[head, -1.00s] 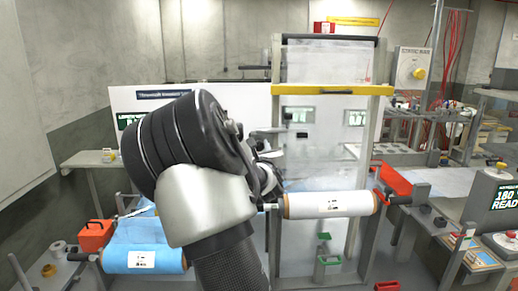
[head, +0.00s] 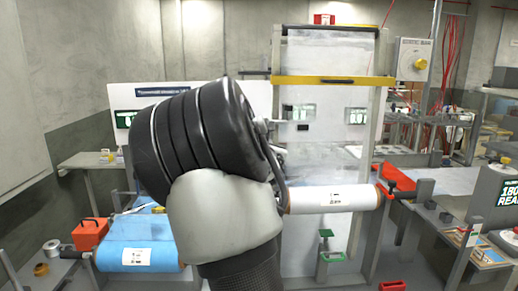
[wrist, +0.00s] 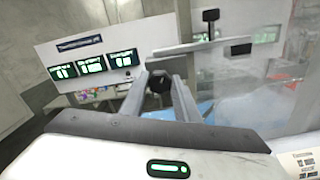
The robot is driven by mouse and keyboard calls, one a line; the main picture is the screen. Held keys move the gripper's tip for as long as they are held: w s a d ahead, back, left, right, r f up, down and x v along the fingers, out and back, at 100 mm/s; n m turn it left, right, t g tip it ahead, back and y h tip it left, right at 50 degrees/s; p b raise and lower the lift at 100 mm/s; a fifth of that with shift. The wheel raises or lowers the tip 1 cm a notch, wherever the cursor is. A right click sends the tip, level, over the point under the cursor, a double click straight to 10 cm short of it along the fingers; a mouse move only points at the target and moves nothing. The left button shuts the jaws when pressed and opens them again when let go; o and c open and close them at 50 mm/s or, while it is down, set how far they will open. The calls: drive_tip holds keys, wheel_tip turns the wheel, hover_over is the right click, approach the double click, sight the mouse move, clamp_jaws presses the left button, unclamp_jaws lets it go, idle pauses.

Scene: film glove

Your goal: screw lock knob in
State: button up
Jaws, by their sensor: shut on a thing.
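In the wrist view my gripper (wrist: 160,88) has its two grey fingers on either side of a small dark round knob (wrist: 160,82), and is shut on it. The knob appears to be the lock knob; its threaded end and any hole for it cannot be made out. In the head view my own arm hides the gripper and knob. A white film roll (head: 330,199) sits on a bar right of my arm. A blue film roll (head: 137,257) sits at lower left, partly behind the arm.
An upright frame with a yellow crossbar (head: 333,81) and clear film stands behind the white roll. An orange toolbox (head: 91,234) is at left. A white panel with green displays (wrist: 90,65) is behind.

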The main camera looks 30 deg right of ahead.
drive_tip(key=n+b, duration=0.6)
drive_tip(key=b, duration=0.1)
drive_tip(key=n+b, duration=0.6)
drive_tip(key=b, duration=0.1)
drive_tip(key=n+b, duration=0.6)
drive_tip(key=b, duration=0.1)
drive_tip(key=shift+w+a+f+b, duration=0.1)
drive_tip(key=shift+w+f+b, duration=0.05)
drive_tip(key=shift+f+b, duration=0.25)
idle(2.7)
